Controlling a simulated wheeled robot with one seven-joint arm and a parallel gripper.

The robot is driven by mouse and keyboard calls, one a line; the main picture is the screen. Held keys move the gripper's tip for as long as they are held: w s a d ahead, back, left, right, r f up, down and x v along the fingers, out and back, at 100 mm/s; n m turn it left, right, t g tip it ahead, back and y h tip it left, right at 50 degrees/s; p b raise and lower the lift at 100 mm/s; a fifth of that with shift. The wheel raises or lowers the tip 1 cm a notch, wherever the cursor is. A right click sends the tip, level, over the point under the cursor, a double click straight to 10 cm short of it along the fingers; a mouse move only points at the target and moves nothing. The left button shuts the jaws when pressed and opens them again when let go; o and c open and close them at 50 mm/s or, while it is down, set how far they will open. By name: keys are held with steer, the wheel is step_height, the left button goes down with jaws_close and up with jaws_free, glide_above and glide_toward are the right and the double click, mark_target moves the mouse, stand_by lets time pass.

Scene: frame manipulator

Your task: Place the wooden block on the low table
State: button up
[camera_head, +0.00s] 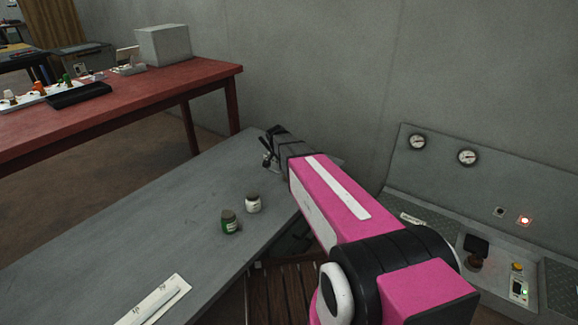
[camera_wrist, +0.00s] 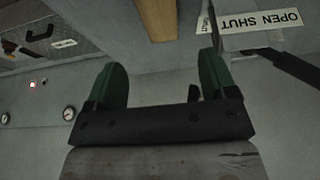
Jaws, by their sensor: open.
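A tan wooden piece (camera_wrist: 157,18), which looks like the wooden block, shows at the top edge of the wrist view, partly cut off. It lies beyond and roughly between my fingertips, apart from them. My gripper (camera_wrist: 161,68) has its two green fingers spread wide with nothing between them. In the head view my gripper (camera_head: 268,150) is over the far end of the grey table (camera_head: 150,225), which stands lower than the red table (camera_head: 130,102). No block shows in the head view.
A green jar (camera_head: 230,222) and a white jar (camera_head: 253,203) stand on the grey table, with a labelled strip (camera_head: 160,300) near the front. The console (camera_head: 470,180) with gauges is at right. An "OPEN SHUT" label (camera_wrist: 265,22) shows in the wrist view. The grey table's left part is clear.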

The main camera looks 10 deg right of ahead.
steer(key=s+d+n+g+y, duration=0.3)
steer(key=s+n, duration=0.6)
steer(key=s, duration=1.8)
steer(key=shift+f, duration=0.45)
steer(key=shift+d, duration=0.1)
